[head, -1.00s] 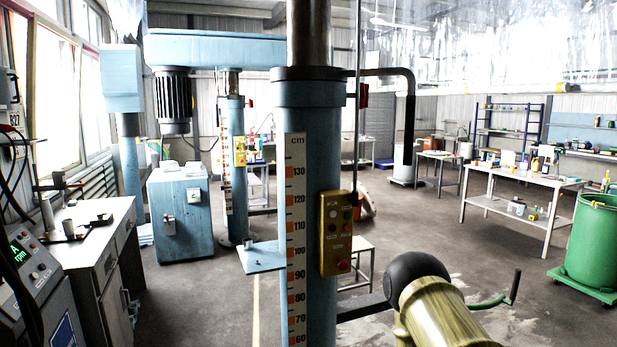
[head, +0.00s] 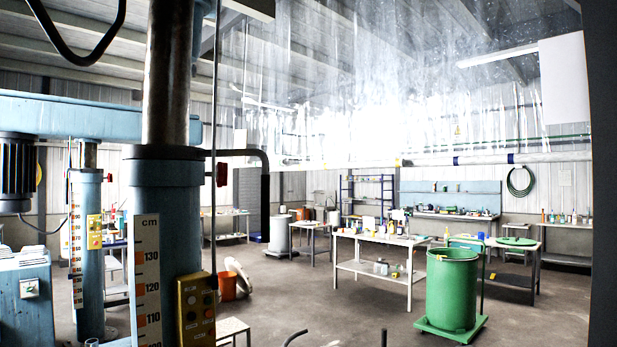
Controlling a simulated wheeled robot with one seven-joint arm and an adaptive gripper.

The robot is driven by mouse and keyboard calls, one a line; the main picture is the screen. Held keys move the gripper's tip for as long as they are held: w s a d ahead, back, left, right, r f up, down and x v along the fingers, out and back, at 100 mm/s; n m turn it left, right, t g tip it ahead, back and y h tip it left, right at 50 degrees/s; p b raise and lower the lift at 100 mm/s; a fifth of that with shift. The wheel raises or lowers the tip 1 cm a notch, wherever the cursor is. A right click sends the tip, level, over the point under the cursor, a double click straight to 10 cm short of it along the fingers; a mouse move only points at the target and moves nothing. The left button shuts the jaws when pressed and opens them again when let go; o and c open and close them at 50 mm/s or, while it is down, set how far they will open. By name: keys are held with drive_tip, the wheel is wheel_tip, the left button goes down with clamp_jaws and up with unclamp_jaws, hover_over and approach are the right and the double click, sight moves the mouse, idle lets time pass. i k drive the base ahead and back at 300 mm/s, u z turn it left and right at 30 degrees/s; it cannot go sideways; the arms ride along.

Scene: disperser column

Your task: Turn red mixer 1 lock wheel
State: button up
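The near blue mixer column (head: 168,215) stands at the left, with a cm scale (head: 147,280) and a yellow control box (head: 196,308) on it. A small red part (head: 222,174) shows at the right of the column's top collar, beside a thin vertical rod. I cannot tell whether it belongs to the lock wheel; no wheel shows clearly. A second blue mixer column (head: 88,250) stands behind at the left. My gripper is not in view.
A green drum (head: 451,290) on a wheeled base stands at the right. The floor between the column and the drum is largely open.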

sight(221, 167)
drive_tip(key=z, duration=0.95)
drive_tip(key=i, duration=2.4)
drive_tip(key=u, duration=2)
drive_tip(key=k, duration=1.15)
drive_tip(key=z, duration=1)
drive_tip(key=i, duration=1.3)
drive_tip(key=u, duration=0.2)
